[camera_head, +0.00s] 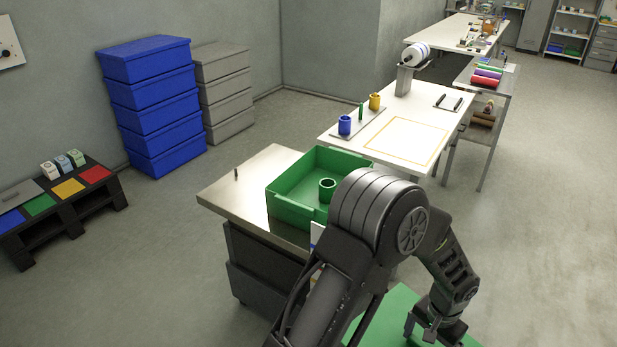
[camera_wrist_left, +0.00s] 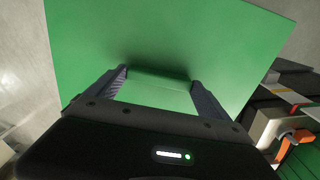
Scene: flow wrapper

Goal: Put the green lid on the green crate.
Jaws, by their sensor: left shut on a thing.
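The open green crate (camera_head: 291,212) stands on a steel-topped cabinet in the head view. A small green cup (camera_head: 327,188) sits inside it. My arm covers the crate's right part. The flat green lid (camera_head: 390,312) is low at the bottom of the head view, in front of and apart from the crate, partly hidden by my arm. My left gripper (camera_head: 432,328) is at the lid. In the left wrist view, the left gripper (camera_wrist_left: 158,78) is shut on the raised grip of the lid (camera_wrist_left: 205,40). My right gripper is not in view.
The cabinet's steel top (camera_head: 237,190) is bare left of the crate except for a small dark peg (camera_head: 236,174). A white table (camera_head: 400,135) with coloured cups stands behind. Open floor lies right.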

